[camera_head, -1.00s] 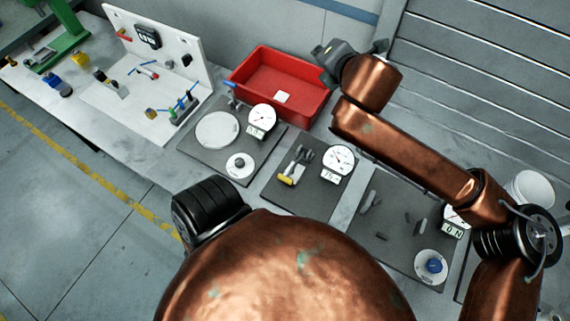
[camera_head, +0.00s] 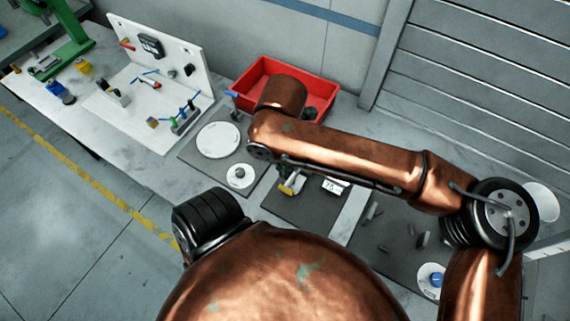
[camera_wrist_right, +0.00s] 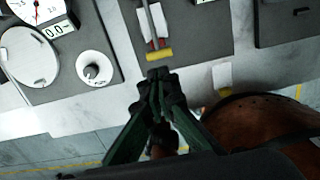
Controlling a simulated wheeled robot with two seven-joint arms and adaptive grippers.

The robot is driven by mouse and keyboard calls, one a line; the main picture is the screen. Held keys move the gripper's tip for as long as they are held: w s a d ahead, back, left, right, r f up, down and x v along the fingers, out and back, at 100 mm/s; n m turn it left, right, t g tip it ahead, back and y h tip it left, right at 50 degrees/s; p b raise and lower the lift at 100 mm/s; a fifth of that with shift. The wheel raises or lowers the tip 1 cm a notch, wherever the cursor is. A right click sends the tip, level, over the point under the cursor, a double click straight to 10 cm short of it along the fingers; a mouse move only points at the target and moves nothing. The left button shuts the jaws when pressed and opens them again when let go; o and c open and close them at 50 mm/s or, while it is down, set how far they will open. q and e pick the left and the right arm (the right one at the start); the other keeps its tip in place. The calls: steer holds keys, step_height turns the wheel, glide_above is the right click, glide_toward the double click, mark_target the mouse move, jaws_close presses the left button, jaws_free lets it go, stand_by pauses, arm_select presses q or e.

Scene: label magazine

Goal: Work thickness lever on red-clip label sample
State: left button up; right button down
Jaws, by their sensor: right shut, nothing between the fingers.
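The thickness gauge's yellow-ended lever (camera_wrist_right: 158,54) is on a dark plate in the middle of the right wrist view. It also shows in the head view (camera_head: 292,184), partly covered by my right arm. A small red and white piece (camera_wrist_right: 150,43) is beside the yellow end; it could be the red-clip label sample, but it is too small to tell. My right gripper (camera_wrist_right: 160,74) is shut and empty, its tips just below the yellow end in the wrist picture. Contact cannot be told. My left gripper is not in view.
A station with a round disc (camera_head: 218,139) and a knob (camera_head: 240,176) stands left of the gauge. A red bin (camera_head: 258,78) is behind. A white board (camera_head: 167,58) stands at left. A white strip with a yellow end (camera_wrist_right: 222,76) is right of my gripper.

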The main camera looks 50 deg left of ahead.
mark_target(286, 189)
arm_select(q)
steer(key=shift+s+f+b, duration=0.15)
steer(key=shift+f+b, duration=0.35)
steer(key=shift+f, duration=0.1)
arm_select(e)
step_height(286, 189, down, 9)
steer(key=shift+w+a+f, duration=0.1)
steer(key=shift+w, duration=0.05)
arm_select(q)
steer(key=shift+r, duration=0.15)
arm_select(e)
steer(key=shift+f, duration=0.1)
